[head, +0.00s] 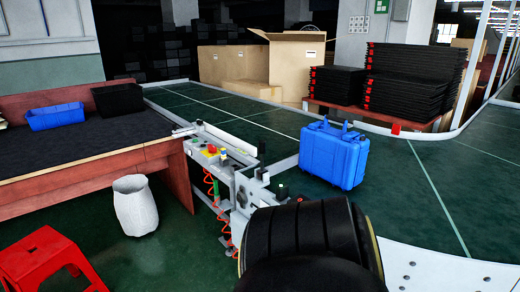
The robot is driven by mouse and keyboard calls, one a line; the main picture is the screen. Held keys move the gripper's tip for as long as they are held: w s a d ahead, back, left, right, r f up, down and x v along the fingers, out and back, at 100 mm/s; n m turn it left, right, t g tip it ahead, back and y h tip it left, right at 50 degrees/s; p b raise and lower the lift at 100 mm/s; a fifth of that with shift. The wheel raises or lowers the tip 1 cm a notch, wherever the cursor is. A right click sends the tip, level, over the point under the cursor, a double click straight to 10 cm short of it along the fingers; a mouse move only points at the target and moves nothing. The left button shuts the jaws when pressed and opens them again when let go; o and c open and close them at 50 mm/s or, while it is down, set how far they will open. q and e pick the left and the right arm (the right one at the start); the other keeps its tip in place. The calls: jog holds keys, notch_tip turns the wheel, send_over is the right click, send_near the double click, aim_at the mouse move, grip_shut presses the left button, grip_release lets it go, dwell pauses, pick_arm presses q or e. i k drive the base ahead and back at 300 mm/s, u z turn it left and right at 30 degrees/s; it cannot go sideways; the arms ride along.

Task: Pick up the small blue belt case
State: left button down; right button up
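A blue case (333,156) with a handle and latches on its top stands upright on the dark green conveyor belt (440,190), right of the picture's middle. It is close to the belt's near edge, and nothing touches its visible sides. Its underside is hidden. Neither of my grippers shows in the head view.
A metal conveyor frame with a control box (212,152) stands left of the case. A wooden table (60,170) holds a blue bin (55,116) and a black box (118,98). Black stacked trays (405,85) and cardboard boxes (290,60) stand behind. A red stool (45,255) is front left.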

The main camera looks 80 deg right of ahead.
aim_at(338, 158)
jog(key=k, duration=1.15)
jog(key=z, duration=2.05)
